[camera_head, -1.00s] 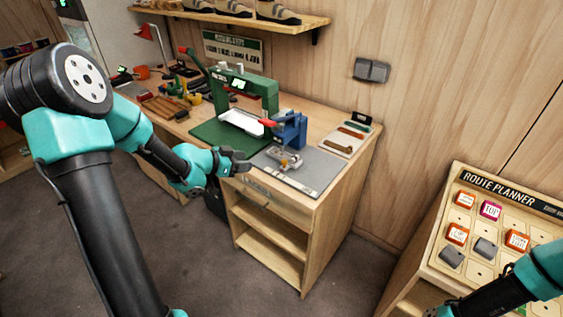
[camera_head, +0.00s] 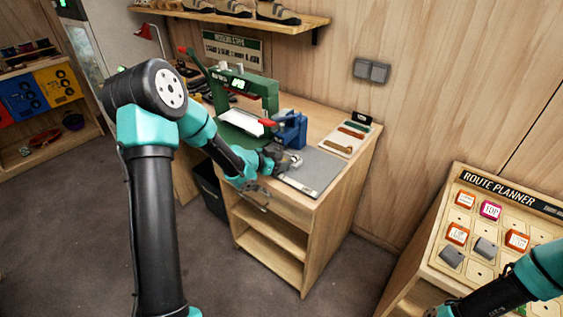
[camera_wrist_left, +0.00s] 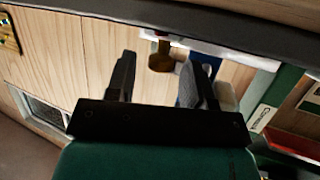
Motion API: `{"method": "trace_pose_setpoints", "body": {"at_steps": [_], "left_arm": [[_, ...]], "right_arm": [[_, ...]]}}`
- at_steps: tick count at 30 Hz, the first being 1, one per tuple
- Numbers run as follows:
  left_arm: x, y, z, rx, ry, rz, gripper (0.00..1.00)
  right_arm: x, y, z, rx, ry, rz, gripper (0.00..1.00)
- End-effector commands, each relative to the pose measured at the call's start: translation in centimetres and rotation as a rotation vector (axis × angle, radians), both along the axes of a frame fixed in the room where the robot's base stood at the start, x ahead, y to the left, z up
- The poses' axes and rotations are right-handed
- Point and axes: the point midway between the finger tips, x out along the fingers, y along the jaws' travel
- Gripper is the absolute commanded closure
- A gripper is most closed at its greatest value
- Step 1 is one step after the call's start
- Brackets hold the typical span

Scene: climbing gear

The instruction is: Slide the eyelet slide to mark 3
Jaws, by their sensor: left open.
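The blue eyelet press (camera_head: 290,130) stands on a grey mat (camera_head: 322,170) at the right of the wooden workbench. The small metal slide part (camera_head: 297,160) at its foot is mostly hidden behind my left gripper (camera_head: 277,157). My left gripper is at the bench's front edge, close to the slide. In the left wrist view its two fingers (camera_wrist_left: 161,80) are apart. A brass-coloured knob (camera_wrist_left: 160,55) shows beyond and between the fingertips, and I cannot tell whether they touch it. Mark numbers are too small to read. Only part of my right arm shows, at the lower right.
A green press (camera_head: 262,95) with a white tray stands left of the blue press. A pale board (camera_head: 345,140) with coloured strips lies at the back right. The route planner panel (camera_head: 485,225) is at the right. Open shelves (camera_head: 268,232) are below the benchtop.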

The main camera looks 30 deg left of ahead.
Motion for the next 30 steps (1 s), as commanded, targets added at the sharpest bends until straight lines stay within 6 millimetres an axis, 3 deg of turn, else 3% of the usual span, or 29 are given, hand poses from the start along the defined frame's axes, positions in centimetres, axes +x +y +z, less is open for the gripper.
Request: {"method": "trace_pose_setpoints", "body": {"at_steps": [10,25,30], "left_arm": [[0.35,-0.25,-0.14,0.0,0.0,0.0,0.52],[0.33,-0.24,-0.14,-0.001,-0.001,0.0,0.99],[0.33,-0.24,-0.14,0.0,0.0,0.0,1.0]], "right_arm": [[0.0,0.0,0.0,0.0,0.0,0.0,0.57],[0.0,0.0,0.0,0.0,0.0,0.0,0.57],[0.0,0.0,0.0,0.0,0.0,0.0,0.57]]}}
